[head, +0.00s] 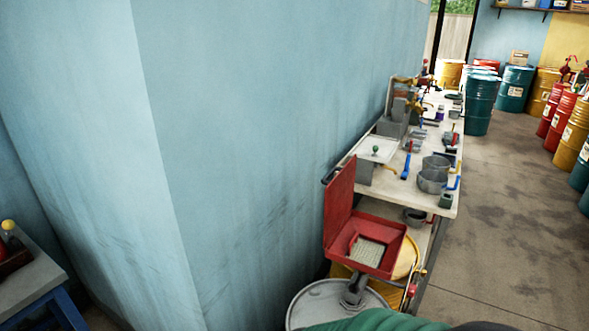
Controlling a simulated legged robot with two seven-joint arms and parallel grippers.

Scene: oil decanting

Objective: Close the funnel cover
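A red square funnel (391,263) stands on top of a grey-white drum (312,306) at the lower middle of the head view. Its red cover (340,206) stands open, roughly upright along the funnel's left side. A pale mesh or grate shows inside the funnel, and a grey neck runs from its underside to the drum. Neither of my grippers is in view.
A blue wall (240,150) rises close to the left of the funnel. A workbench (428,194) with pots and tools stands behind it. Coloured drums (480,103) stand farther back and right. Concrete floor (510,220) right of the bench is clear. A blue-legged table (28,285) is at left.

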